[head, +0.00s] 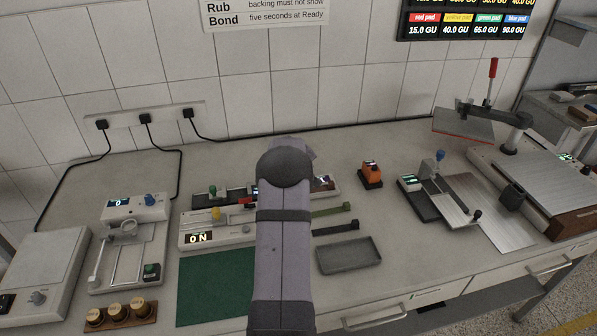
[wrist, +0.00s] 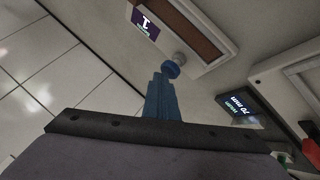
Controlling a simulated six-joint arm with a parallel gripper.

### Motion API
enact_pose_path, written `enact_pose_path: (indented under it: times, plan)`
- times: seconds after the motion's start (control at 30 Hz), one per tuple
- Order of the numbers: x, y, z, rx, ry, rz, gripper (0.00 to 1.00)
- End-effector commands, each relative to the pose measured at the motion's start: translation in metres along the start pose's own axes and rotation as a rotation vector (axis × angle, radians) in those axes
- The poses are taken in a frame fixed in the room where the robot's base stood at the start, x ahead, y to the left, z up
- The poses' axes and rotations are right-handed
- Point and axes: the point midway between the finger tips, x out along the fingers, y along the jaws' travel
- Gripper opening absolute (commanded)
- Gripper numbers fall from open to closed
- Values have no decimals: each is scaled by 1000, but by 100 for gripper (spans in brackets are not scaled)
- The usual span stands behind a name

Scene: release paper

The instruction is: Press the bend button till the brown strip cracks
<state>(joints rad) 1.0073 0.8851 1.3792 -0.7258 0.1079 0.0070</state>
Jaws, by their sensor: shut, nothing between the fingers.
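In the wrist view my gripper (wrist: 160,80) is shut and empty, its blue fingers together. The fingertips point at a small round blue knob or button (wrist: 171,71) and appear very close to it; whether they touch, I cannot tell. Beside it is a pale round part (wrist: 180,58). A dark brown strip (wrist: 192,28) lies in a pale frame just beyond, with no crack that I can make out. A purple label (wrist: 145,23) with a white mark is next to it. In the head view my arm hides the gripper and this spot.
A small lit display (wrist: 239,108) and a red part (wrist: 311,152) show at the wrist view's right. A green mat (head: 215,285) lies in front.

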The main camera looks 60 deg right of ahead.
Motion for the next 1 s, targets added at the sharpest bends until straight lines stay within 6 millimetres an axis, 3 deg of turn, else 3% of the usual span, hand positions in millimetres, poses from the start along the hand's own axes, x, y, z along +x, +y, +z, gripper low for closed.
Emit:
enact_pose_path:
  times: [0.77,1.0]
  plan:
    - [-13,10,-10,0,1,1,0]
    - [-26,20,-19,1,1,1,0]
